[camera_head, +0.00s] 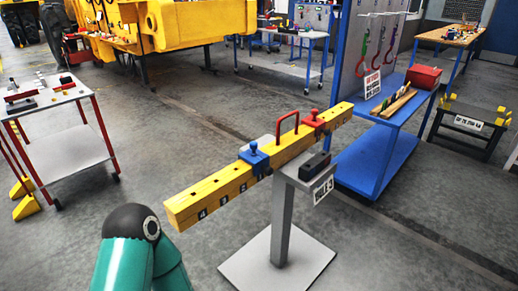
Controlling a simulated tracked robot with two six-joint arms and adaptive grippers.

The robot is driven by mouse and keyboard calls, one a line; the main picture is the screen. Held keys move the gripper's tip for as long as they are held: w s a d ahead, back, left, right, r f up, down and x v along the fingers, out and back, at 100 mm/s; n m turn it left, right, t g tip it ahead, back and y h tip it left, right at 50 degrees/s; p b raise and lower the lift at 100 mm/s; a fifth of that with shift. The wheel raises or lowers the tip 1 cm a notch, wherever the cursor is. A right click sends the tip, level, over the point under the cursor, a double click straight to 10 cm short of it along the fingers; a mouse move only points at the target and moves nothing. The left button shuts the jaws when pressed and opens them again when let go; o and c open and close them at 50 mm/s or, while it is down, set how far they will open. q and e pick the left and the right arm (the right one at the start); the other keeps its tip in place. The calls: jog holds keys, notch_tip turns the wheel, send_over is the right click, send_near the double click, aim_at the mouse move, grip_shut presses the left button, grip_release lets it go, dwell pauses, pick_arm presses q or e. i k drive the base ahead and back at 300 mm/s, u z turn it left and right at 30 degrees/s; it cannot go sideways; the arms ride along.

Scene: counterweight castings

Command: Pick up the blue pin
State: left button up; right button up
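The blue pin (253,147) stands upright in a blue block (257,161) that sits on a long yellow beam (210,192). The beam has dark holes along its top and numbers on its near side. A red pin (314,113) stands on a red block (308,121) farther along the beam. A red handle (287,123) rises from the beam between the two blocks. A teal arm part of mine with a black joint shows at the bottom left. Neither gripper is in view, and nothing touches the blue pin.
A grey pedestal (283,215) on a flat base plate (279,259) carries the beam. A dark box (315,165) sits on its top. A blue workbench (375,160) stands close behind at right. A trolley (65,153) is at left. Floor between trolley and beam is clear.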

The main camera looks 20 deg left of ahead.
aim_at(254, 145)
jog(key=z, duration=0.05)
jog(key=i, duration=0.9)
jog(key=u, duration=0.1)
